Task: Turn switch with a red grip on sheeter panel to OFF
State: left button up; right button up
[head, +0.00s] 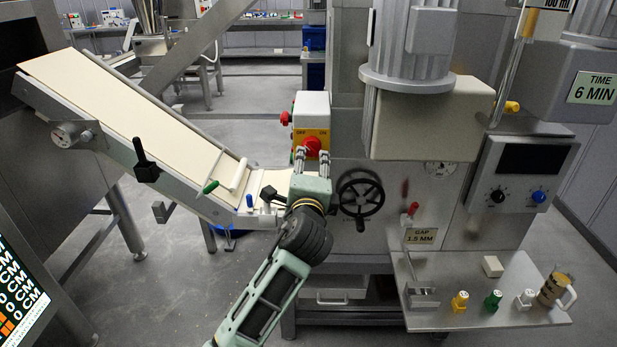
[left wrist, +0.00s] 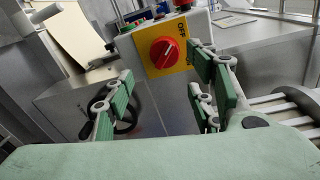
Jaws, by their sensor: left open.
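The switch with a round red grip (head: 312,146) sits on a yellow plate (head: 322,134) on the front of a small white-topped box (head: 311,104). The plate reads OFF at left and ON at right. In the left wrist view the red grip (left wrist: 164,52) bears a slanting white mark; I cannot tell which label it points at. My left gripper (head: 312,156) is just in front of the switch, fingers pointing up at it. In the left wrist view the gripper (left wrist: 157,88) is open, its green-padded fingers apart with the grip seen between and beyond them. Contact is not visible.
A black handwheel (head: 360,197) is right of the gripper. The sheeter's belt (head: 120,112) slopes at left, with a green-handled tool (head: 210,187) near its end. A red button (head: 285,118) is on the box's left side. A shelf (head: 470,318) at right holds small items.

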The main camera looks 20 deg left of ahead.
pick_arm(q)
jog(key=shift+v, duration=1.7)
